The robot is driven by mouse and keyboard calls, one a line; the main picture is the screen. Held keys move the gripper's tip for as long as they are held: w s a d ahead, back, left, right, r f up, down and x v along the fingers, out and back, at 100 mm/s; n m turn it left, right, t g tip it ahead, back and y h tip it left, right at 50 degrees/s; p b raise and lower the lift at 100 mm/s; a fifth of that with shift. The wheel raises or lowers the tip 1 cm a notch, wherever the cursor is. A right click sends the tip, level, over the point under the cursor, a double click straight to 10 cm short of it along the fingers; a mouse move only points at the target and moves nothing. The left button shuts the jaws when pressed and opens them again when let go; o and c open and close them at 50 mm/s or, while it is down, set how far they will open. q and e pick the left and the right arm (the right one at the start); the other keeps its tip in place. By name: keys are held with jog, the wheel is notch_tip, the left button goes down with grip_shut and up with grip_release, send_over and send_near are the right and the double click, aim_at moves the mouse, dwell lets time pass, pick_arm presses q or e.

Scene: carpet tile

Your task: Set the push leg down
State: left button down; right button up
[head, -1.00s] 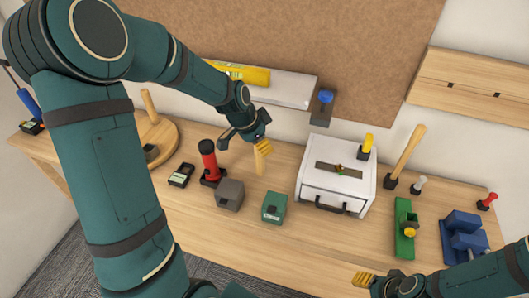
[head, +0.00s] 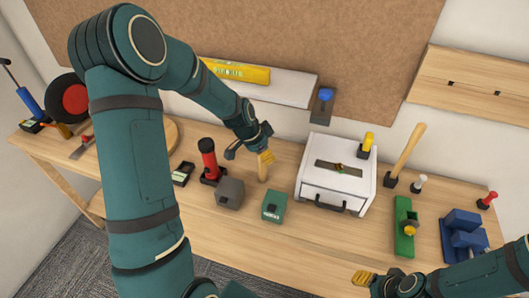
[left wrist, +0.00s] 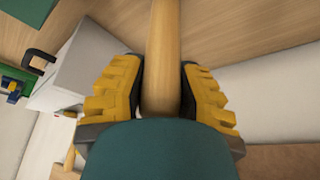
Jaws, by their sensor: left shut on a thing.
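The push leg, a pale round wooden rod (head: 263,172), stands roughly upright over the wooden bench in the head view. My left gripper (head: 265,157) is shut on its upper part. In the left wrist view, the rod (left wrist: 161,40) runs between the yellow fingers of my left gripper (left wrist: 161,80), and its far end is out of frame. I cannot tell whether its lower end touches the bench (head: 330,240). My right gripper (head: 364,279) is low at the front right, away from the rod; its finger gap is not clear.
A red-and-black tool (head: 208,160), a grey block (head: 230,193) and a green box (head: 275,206) stand close to the rod. A white drawer box (head: 336,176) is to its right. Green (head: 405,230) and blue (head: 463,235) tools lie farther right. Bare bench shows between them.

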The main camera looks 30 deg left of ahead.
pick_arm(q)
jog(key=shift+f, duration=0.1)
jog(key=c, duration=0.8)
grip_release()
jog(key=shift+o, duration=0.2)
jog(key=v, duration=1.2)
jog(key=shift+p, duration=0.4)
